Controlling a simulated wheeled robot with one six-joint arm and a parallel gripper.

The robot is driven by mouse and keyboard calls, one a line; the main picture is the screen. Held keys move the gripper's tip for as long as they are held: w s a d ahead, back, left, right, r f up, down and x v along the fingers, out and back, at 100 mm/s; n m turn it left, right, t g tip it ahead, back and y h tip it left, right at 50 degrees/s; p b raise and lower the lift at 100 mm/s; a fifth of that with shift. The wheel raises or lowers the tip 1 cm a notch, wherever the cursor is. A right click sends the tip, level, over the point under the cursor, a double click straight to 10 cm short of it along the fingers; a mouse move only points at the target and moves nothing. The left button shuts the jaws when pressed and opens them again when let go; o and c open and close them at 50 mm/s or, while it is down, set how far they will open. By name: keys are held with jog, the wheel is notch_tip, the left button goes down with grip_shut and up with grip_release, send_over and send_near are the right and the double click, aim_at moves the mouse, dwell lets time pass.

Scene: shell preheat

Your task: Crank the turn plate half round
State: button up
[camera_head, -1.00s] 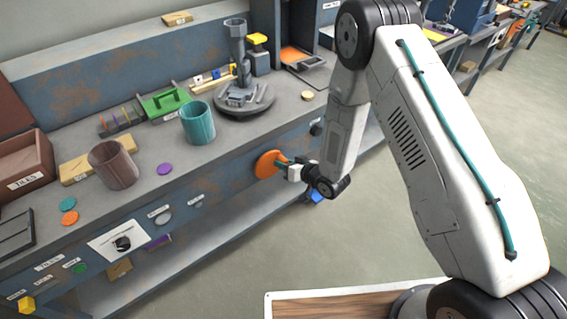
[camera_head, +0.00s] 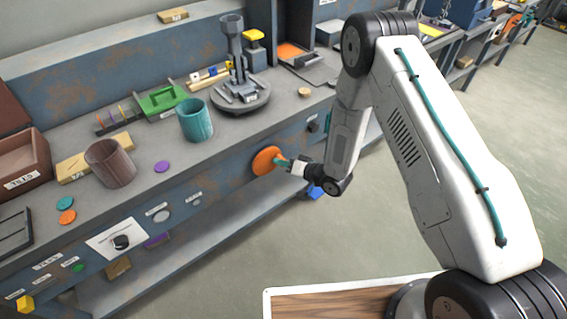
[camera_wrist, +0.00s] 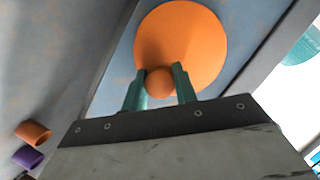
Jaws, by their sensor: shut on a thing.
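The grey turn plate (camera_head: 256,104) lies on the bench top, carrying a dark upright column (camera_head: 232,45) and several grey blocks. An orange crank disc (camera_head: 264,161) is on the bench's front panel below it. In the wrist view the orange disc (camera_wrist: 205,35) fills the upper middle, with a round orange knob (camera_wrist: 159,83) standing out from it. My gripper (camera_head: 283,163) is at the disc, its teal fingers (camera_wrist: 160,85) on both sides of the knob and shut on it. The fingers hide part of the disc.
A teal cup (camera_head: 196,123) and a brown cup (camera_head: 110,166) stand left of the plate. A green tray (camera_head: 162,101) is behind them. Open floor lies right of the bench.

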jog(key=o, duration=1)
jog(key=shift+f, duration=0.1)
jog(key=v, duration=0.8)
